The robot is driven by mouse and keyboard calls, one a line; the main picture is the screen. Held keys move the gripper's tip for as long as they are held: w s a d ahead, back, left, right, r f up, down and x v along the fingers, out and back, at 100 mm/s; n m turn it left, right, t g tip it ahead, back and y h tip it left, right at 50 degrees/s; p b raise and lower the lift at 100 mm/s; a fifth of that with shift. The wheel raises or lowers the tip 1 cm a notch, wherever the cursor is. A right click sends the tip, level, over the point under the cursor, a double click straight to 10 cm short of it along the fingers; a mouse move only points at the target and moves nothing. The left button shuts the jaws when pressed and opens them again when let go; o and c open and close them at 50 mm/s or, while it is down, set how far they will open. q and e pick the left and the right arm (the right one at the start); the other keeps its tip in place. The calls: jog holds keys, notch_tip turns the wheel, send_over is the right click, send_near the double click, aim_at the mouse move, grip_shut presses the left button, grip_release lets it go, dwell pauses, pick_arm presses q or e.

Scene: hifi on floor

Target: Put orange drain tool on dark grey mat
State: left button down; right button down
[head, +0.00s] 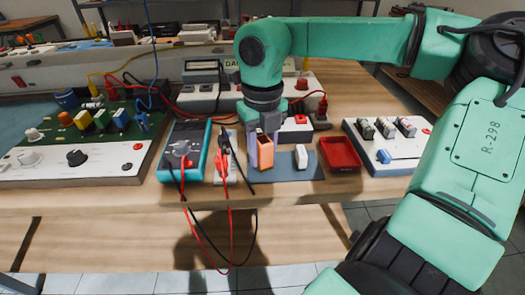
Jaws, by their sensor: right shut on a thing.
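The orange drain tool (265,153) is a small orange block, upright, between the fingers of my right gripper (262,134), which is shut on it. The dark grey mat (298,174) lies on the bench below and around it. The drain tool is over the left part of the mat. I cannot tell whether its lower end touches the mat. My right arm comes in from the right, and its wrist hides part of the area behind. My left gripper is not in view.
A white piece (301,157) stands on the mat. A red tray (340,153) is to the right, then a white board (385,157). A teal multimeter (184,151) and red and black leads (225,160) are close on the left. A green circuit board (75,147) is farther left.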

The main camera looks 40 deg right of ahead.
aim_at(263, 139)
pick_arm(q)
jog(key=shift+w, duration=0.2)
pick_arm(e)
jog(key=shift+f, duration=0.15)
jog(key=c, duration=0.5)
grip_release()
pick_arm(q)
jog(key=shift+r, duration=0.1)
pick_arm(e)
jog(key=shift+r, duration=0.4)
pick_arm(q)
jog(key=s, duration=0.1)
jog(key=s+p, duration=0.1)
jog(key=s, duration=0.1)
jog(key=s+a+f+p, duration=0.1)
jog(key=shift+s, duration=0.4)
pick_arm(e)
notch_tip(263, 139, up, 12)
jog(key=shift+f, duration=0.2)
